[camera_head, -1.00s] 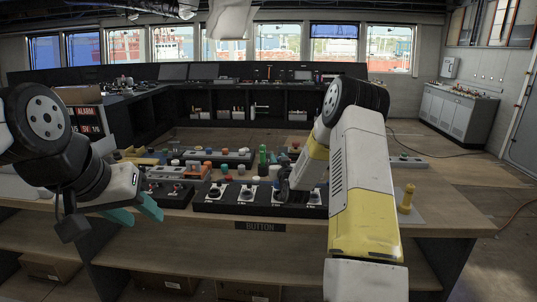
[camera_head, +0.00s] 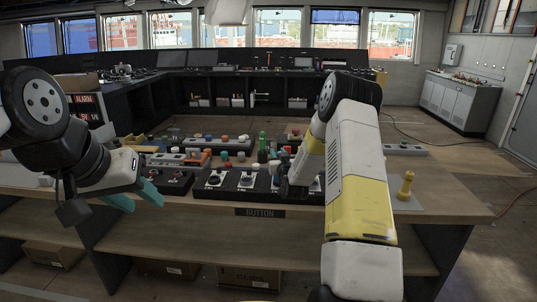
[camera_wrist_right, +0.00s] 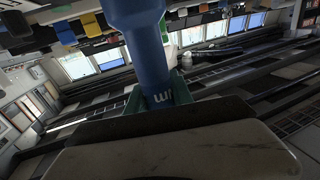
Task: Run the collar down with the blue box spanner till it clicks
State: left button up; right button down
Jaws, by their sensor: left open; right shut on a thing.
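The blue box spanner (camera_wrist_right: 142,45) fills the upper middle of the right wrist view, its shaft between the teal fingers. My right gripper (camera_wrist_right: 158,98) is shut on it. In the head view my right forearm hides that gripper and the spanner. The arm reaches over the right part of a black switch panel (camera_head: 204,192) at the bench front. I cannot make out the collar; the spanner's working end is out of sight. My left gripper (camera_head: 136,199) is open and empty, its teal fingers apart at the bench's front edge, left of the panel.
A yellow peg-like part (camera_head: 405,186) stands on a grey plate at the bench's right. Behind the panel are several small parts, including a green upright one (camera_head: 262,141) and an orange block (camera_head: 196,160). The wooden bench top (camera_head: 440,193) is clear at far right.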

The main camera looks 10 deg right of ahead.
jog(key=shift+f, duration=0.4)
dwell(3.6)
jog(key=shift+r, duration=0.1)
dwell(2.1)
notch_tip(320, 180, up, 6)
dwell(0.7)
dwell(0.3)
